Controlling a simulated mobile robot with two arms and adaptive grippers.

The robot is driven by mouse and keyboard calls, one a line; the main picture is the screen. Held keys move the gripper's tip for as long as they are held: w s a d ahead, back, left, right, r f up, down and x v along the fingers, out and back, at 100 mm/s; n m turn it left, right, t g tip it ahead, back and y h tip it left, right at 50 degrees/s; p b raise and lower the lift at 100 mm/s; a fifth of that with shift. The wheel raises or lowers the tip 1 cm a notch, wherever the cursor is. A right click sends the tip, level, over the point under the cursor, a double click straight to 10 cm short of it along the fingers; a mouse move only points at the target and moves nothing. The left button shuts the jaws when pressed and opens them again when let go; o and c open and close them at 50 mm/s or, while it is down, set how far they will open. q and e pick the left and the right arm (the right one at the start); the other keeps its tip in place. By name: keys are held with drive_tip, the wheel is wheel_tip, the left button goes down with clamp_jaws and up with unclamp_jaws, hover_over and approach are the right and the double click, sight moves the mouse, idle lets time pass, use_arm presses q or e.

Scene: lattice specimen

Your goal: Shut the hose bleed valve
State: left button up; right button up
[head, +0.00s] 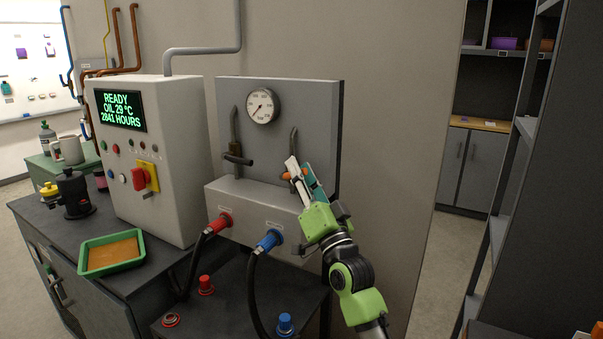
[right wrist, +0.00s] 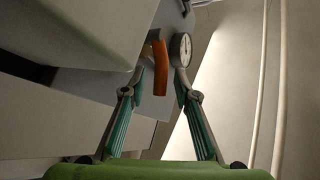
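An orange valve handle (head: 287,176) sits on a pipe at the right of the grey gauge panel (head: 310,100). My right gripper (head: 301,172) is at this handle and hides part of it. In the right wrist view the orange handle (right wrist: 161,68) lies between the two fingertips, with a gap visible on each side. The gripper (right wrist: 159,80) is open. A second valve with a dark handle (head: 238,159) sits on the left pipe of the panel. I cannot read a label naming either valve. My left gripper is out of view.
A pressure gauge (head: 262,105) is above the valves. Below, a red (head: 221,222) and a blue hose coupling (head: 268,241) stick out from the white box. A control cabinet (head: 175,160) and a green tray (head: 110,254) stand left. Shelving (head: 505,200) is right.

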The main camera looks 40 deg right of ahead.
drive_tip(key=shift+r, duration=0.1)
wheel_tip(320, 180, up, 10)
drive_tip(key=shift+f, duration=0.1)
idle(0.3)
